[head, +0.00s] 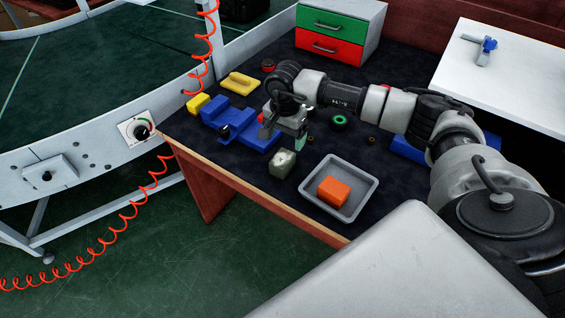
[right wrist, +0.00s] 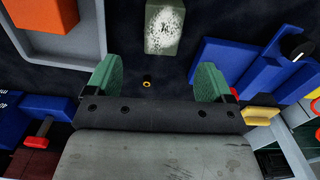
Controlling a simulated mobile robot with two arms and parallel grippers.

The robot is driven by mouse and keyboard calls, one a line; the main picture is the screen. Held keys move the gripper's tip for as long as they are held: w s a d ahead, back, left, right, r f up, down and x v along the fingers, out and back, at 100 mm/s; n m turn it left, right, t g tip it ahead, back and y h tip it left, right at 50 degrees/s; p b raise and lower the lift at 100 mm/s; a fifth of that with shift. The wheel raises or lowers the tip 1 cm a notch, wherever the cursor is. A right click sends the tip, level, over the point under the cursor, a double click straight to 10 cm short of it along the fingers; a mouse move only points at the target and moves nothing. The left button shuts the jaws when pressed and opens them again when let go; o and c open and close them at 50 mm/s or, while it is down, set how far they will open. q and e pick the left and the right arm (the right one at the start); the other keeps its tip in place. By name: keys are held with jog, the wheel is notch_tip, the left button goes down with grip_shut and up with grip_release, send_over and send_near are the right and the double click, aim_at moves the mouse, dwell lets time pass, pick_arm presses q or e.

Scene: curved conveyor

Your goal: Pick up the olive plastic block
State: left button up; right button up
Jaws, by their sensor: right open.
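The olive plastic block (head: 282,163) sits on the dark table mat near the table's front edge, with a worn whitish patch on its top. In the right wrist view the block (right wrist: 164,27) is at the top middle, ahead of the fingers. My right gripper (head: 286,136) is above the mat, just behind the block in the head view. Its green fingers (right wrist: 160,76) are spread apart with nothing between them but mat and a small ring below. My left gripper is not in view.
A grey tray (head: 367,188) with an orange block (head: 333,191) stands right of the olive block. A blue vise-like fixture (head: 240,129) is to its left. A green-and-red drawer unit (head: 337,31) stands behind. The curved conveyor (head: 85,160) is left of the table.

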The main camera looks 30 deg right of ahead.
aim_at(282, 158)
jog(key=f, duration=0.3)
jog(key=f+p, duration=0.1)
jog(key=f, duration=0.5)
jog(key=shift+a, duration=0.35)
jog(key=shift+r, duration=0.1)
jog(key=c, duration=1.1)
